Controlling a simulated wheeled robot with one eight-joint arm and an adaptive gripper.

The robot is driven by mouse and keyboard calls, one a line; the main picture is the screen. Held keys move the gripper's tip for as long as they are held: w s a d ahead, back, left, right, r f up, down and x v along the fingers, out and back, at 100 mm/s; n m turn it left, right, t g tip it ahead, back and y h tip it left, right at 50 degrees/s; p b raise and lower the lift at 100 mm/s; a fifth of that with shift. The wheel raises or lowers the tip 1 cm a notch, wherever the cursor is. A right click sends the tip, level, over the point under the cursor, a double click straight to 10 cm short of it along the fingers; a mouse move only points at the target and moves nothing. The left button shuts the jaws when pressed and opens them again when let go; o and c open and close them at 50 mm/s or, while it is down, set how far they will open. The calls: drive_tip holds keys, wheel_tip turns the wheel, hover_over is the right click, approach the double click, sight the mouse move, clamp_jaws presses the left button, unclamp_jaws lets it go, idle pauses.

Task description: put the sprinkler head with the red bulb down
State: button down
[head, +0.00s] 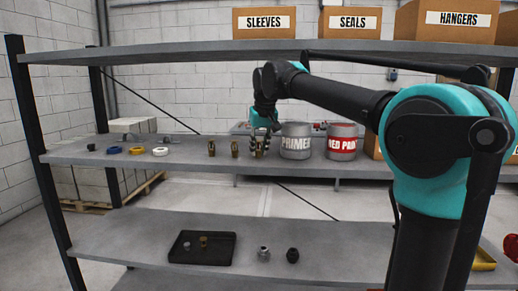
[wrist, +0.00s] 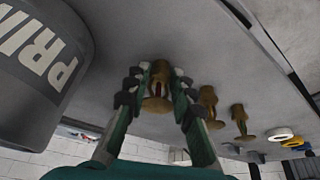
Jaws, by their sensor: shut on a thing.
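The brass sprinkler head with the red bulb (wrist: 156,88) is between the fingers of my gripper (wrist: 157,92) in the wrist view; the red bulb shows in its frame. In the head view my gripper (head: 260,143) is at the middle shelf (head: 200,160), shut on this sprinkler head (head: 260,152), which the fingers partly hide. It is at about shelf level; I cannot tell whether it touches the shelf. Two more brass sprinkler heads (head: 235,149) (head: 211,148) stand in a row to its left; they also show in the wrist view (wrist: 208,102) (wrist: 239,118).
A primer can (head: 296,146) stands close right of my gripper, with a red paint can (head: 342,146) beyond. Blue, yellow and white rings (head: 137,151) lie to the left. A black tray (head: 202,260) with small parts is on the lower shelf. The upper shelf (head: 180,54) overhangs.

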sight(260, 143)
drive_tip(key=c, duration=1.3)
unclamp_jaws()
drive_tip(key=shift+f, duration=0.15)
drive_tip(key=v, duration=0.5)
drive_tip(key=shift+r, duration=0.25)
drive_tip(key=s+d, duration=0.4)
drive_tip(key=s, duration=0.7)
drive_tip(key=shift+s, duration=0.15)
drive_tip(key=shift+d, duration=0.1)
